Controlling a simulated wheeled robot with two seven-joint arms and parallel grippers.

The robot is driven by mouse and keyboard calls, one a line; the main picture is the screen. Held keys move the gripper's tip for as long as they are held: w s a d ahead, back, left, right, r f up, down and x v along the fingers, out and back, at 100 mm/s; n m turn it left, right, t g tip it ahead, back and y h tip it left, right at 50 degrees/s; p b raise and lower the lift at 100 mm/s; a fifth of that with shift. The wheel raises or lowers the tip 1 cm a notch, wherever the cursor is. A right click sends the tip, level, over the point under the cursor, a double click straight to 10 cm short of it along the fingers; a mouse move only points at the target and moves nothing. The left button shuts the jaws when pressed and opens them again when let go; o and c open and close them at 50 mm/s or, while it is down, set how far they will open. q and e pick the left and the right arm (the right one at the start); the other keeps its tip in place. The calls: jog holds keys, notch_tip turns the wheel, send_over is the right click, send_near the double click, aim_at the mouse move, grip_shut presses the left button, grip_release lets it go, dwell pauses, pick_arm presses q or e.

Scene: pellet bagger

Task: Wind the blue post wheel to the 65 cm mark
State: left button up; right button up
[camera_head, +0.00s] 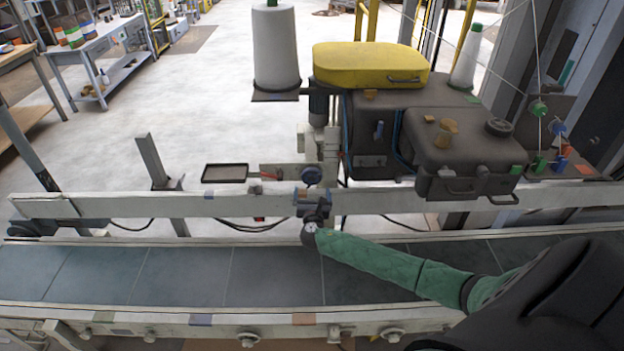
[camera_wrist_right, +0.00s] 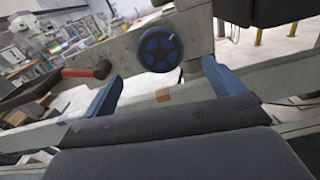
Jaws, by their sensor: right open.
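The blue post wheel (camera_head: 312,175) is on the pale post of the sewing machine, just above the conveyor's back rail. In the right wrist view the wheel (camera_wrist_right: 160,49) is a blue spoked ring facing me, upper middle, between and beyond the fingers. My right gripper (camera_head: 312,198) is open in front of and slightly below the wheel, with no contact visible. Its two blue fingers stand apart in the right wrist view (camera_wrist_right: 164,85) with nothing between them. No scale or 65 cm mark can be read. My left gripper is not in view.
The conveyor belt (camera_head: 180,275) runs below my right arm. The back rail (camera_head: 120,206) passes close behind the gripper. A dark lever with a red part (camera_wrist_right: 85,72) is left of the wheel. The dark machine head (camera_head: 455,145) and white thread cone (camera_head: 276,48) stand above.

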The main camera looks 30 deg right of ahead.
aim_at(312, 177)
jog(key=x, duration=0.1)
jog(key=p+x, duration=0.1)
jog(key=x, duration=0.1)
jog(key=shift+w+d+r, duration=0.2)
jog(key=shift+r, duration=0.2)
jog(key=p+x, duration=0.1)
jog(key=x, duration=0.2)
jog(key=shift+w, duration=0.15)
pick_arm(q)
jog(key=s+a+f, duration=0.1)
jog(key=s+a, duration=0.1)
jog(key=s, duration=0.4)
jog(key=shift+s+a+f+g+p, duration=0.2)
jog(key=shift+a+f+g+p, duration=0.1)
jog(key=shift+p, duration=0.15)
pick_arm(e)
jog(key=shift+w+d+f, duration=0.15)
jog(key=shift+w+d, duration=0.3)
jog(key=shift+w, duration=0.1)
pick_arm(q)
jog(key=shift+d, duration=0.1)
pick_arm(e)
jog(key=c, duration=1)
